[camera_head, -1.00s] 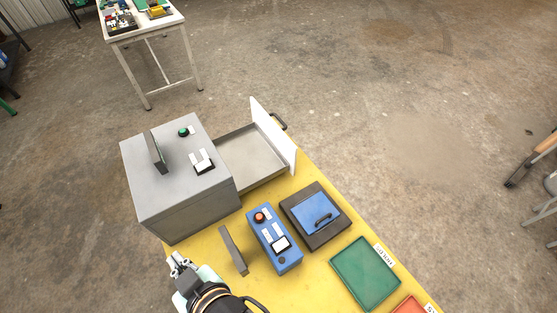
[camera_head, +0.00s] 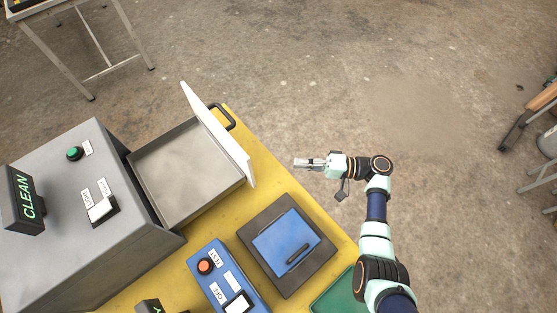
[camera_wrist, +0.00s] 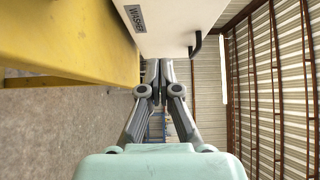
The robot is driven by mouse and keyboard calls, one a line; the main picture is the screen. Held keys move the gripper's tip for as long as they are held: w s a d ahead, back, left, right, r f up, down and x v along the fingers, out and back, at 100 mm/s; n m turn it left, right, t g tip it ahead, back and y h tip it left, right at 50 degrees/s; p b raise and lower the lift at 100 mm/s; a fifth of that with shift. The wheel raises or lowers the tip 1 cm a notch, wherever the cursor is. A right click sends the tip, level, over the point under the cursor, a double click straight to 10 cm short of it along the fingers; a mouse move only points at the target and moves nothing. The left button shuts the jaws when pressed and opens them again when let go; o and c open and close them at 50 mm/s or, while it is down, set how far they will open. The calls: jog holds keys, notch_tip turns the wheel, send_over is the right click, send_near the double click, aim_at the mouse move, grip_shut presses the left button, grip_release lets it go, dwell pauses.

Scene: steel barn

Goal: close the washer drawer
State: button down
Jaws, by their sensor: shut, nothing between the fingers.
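The grey washer box (camera_head: 75,220) stands at the left of the yellow table, with a sign reading CLEAN on top. Its drawer (camera_head: 185,165) is pulled out to the right, empty, with a white front panel (camera_head: 222,135) and a dark handle (camera_head: 228,117). My gripper (camera_head: 298,163) is shut and empty, to the right of the drawer front and beyond the table's edge, apart from the panel. In the wrist view the fingertips (camera_wrist: 159,72) show below the white panel (camera_wrist: 170,25), labelled WASHER, and its dark handle (camera_wrist: 196,45).
A blue control box (camera_head: 228,280) with an orange button and a blue-lidded dark box (camera_head: 285,245) stand on the yellow table (camera_head: 190,262). A green tray (camera_head: 335,295) lies near my arm. A white table (camera_head: 60,35) stands at the back left.

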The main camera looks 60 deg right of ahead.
jog(key=x, duration=0.9)
jog(key=shift+b, duration=0.35)
jog(key=shift+w+a, duration=0.3)
jog(key=shift+a, duration=0.35)
jog(key=shift+w+a, duration=0.3)
jog(key=shift+a, duration=0.3)
jog(key=shift+w+a, duration=0.35)
jog(key=shift+a, duration=0.3)
jog(key=shift+a+p, duration=0.1)
jog(key=shift+p, duration=0.2)
